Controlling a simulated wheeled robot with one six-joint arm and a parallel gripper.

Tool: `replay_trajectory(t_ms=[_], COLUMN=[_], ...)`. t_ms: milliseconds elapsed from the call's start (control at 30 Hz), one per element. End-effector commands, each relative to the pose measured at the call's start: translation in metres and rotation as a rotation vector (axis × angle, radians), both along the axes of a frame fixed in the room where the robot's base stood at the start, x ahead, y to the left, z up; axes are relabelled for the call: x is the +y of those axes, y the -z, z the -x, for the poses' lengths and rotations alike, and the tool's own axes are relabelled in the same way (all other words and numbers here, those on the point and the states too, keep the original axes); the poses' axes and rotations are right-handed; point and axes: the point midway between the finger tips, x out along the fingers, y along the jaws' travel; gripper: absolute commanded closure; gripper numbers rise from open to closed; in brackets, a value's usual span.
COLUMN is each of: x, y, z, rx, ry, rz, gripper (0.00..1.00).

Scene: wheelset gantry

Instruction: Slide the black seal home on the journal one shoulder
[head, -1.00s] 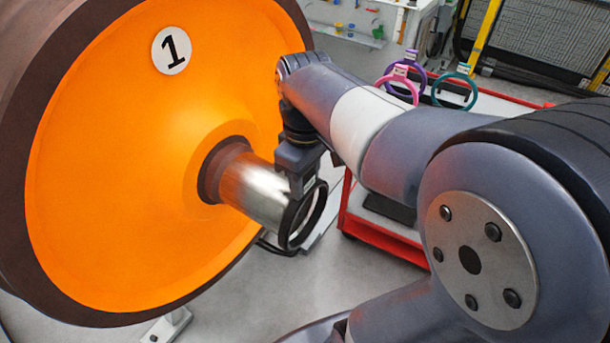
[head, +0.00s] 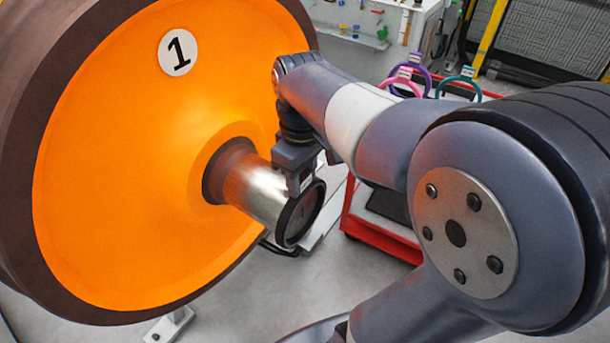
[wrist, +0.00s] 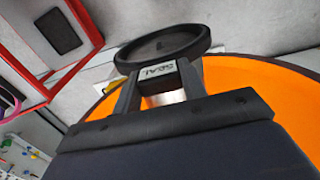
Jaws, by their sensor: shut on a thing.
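The black seal (head: 281,234) is a ring held by its labelled tab in my gripper (head: 300,184), which is shut on it. In the head view the ring stands upright at the outer end of the silver journal (head: 252,188), roughly in line with it. A dark face fills its opening; I cannot tell if the ring is around the journal tip or just off it. The journal's dark shoulder (head: 222,172) lies against the orange wheel, away from the ring. In the wrist view the seal (wrist: 165,47) sits beyond my fingers (wrist: 158,85), and a silver bit of journal shows between them.
The orange wheel face (head: 120,190) with a "1" plate (head: 178,52) fills the left. A red-edged cart (head: 385,240) behind my arm carries pink (head: 402,84), purple and teal rings. Grey floor is open below the journal.

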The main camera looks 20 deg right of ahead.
Motion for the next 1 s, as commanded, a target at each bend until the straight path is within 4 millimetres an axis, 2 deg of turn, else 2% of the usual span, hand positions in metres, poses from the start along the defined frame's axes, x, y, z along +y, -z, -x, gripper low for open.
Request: replay_trajectory(t_ms=[1000], x=[0.015], y=[-0.001], z=[-0.021], rx=[0.000], ry=[-0.001], rz=[0.000], gripper=[0.86])
